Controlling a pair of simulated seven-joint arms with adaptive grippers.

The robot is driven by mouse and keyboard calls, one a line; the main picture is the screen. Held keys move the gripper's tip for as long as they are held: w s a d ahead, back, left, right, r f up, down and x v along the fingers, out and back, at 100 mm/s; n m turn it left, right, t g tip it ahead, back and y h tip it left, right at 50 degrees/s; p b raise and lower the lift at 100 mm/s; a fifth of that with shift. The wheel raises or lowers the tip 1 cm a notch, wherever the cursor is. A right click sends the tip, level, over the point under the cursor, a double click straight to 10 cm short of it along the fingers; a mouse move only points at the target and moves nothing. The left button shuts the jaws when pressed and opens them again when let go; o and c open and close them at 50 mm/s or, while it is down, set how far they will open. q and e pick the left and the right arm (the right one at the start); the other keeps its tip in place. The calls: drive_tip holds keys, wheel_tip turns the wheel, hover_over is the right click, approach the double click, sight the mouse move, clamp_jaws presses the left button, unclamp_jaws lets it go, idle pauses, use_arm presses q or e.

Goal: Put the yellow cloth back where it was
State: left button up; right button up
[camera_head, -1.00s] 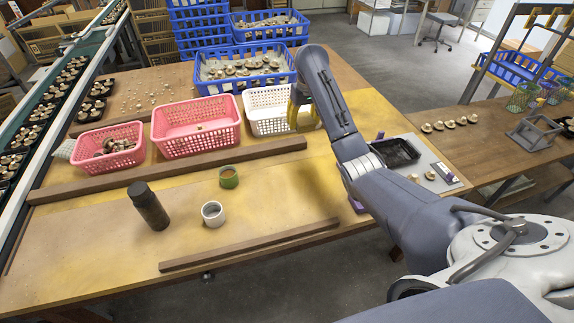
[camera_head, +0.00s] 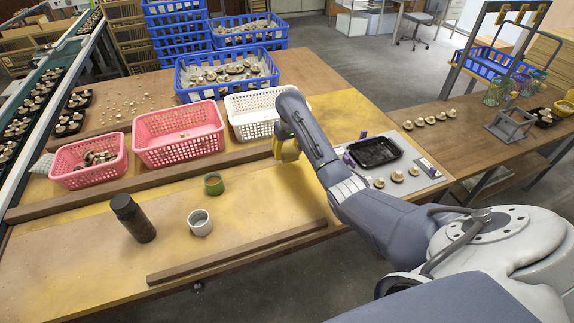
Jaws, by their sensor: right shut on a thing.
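The yellow cloth (camera_head: 288,151) is a small yellow patch at the end of my right arm, in front of the white basket (camera_head: 253,128). My right gripper (camera_head: 284,140) is shut on it, and the fingertips are mostly hidden by my arm and the cloth. The cloth is near the right end of the long wooden rail (camera_head: 120,185). I cannot tell whether it touches the table. My left gripper is not in view.
Two pink baskets (camera_head: 178,150) stand left of the white one. A dark bottle (camera_head: 133,218), a white cup (camera_head: 199,222) and a green cup (camera_head: 213,184) stand nearer. A black tray (camera_head: 374,152) lies right of my gripper. The table front (camera_head: 60,255) is mostly clear.

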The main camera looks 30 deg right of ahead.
sight(287, 168)
drive_tip(key=shift+f, duration=3.7)
drive_tip(key=o, duration=1.1)
drive_tip(key=shift+f, duration=0.1)
drive_tip(key=r, duration=0.4)
drive_tip(key=s+r, duration=0.1)
drive_tip(key=r, duration=0.7)
drive_tip(key=shift+s+a+r, duration=0.1)
drive_tip(key=shift+s+a, duration=0.05)
drive_tip(key=shift+s, duration=0.2)
